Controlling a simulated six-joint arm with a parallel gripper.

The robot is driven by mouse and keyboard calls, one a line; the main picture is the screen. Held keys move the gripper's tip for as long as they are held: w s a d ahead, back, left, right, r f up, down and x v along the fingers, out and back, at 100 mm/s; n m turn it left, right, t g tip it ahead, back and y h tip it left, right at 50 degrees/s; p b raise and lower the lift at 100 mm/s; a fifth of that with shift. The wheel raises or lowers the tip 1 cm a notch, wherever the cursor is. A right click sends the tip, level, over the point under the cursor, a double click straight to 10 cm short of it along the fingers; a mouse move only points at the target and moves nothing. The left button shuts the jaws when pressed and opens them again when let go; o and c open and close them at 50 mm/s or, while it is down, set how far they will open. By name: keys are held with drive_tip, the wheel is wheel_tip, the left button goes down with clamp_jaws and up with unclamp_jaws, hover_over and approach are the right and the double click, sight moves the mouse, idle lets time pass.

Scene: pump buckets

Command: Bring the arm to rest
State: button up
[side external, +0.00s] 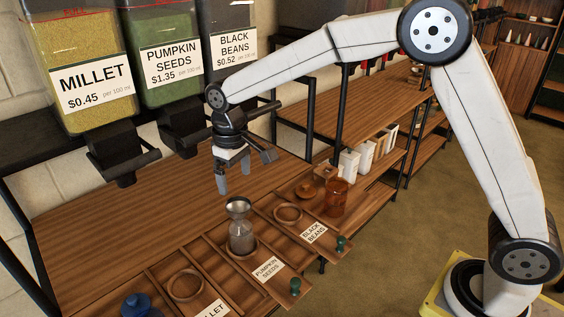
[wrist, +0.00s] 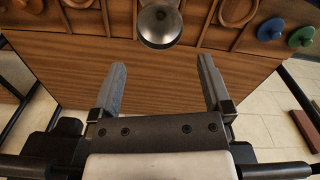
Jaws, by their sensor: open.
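My gripper (side external: 233,184) is open and empty, above the wooden counter (side external: 100,213) in the side view.
Dispensers of millet (side external: 75,60), pumpkin seeds (side external: 160,50) and black beans (side external: 225,35) hang behind, with black outlets close to my gripper. An amber jar (side external: 337,197) stands right, by the black beans tray. A blue lid (side external: 136,305) lies at lower left. Open floor lies between counter and arm base.

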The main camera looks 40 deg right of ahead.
idle(0.3)
drive_tip(key=shift+s+d+f, duration=0.1)
drive_tip(key=shift+s+d, duration=0.3)
drive_tip(key=shift+d, duration=0.1)
drive_tip(key=s+d+f+m+t, duration=0.1)
drive_tip(key=s+d+f, duration=0.2)
drive_tip(key=s+d, duration=0.3)
drive_tip(key=s+d+f+m+t, duration=0.1)
drive_tip(key=s+d, duration=0.5)
drive_tip(key=s, duration=0.7)
wheel_tip(320, 180, down, 2)
drive_tip(key=shift+s+f+m+t, duration=0.1)
drive_tip(key=shift+s+m+t, duration=0.2)
drive_tip(key=shift+m, duration=0.2)
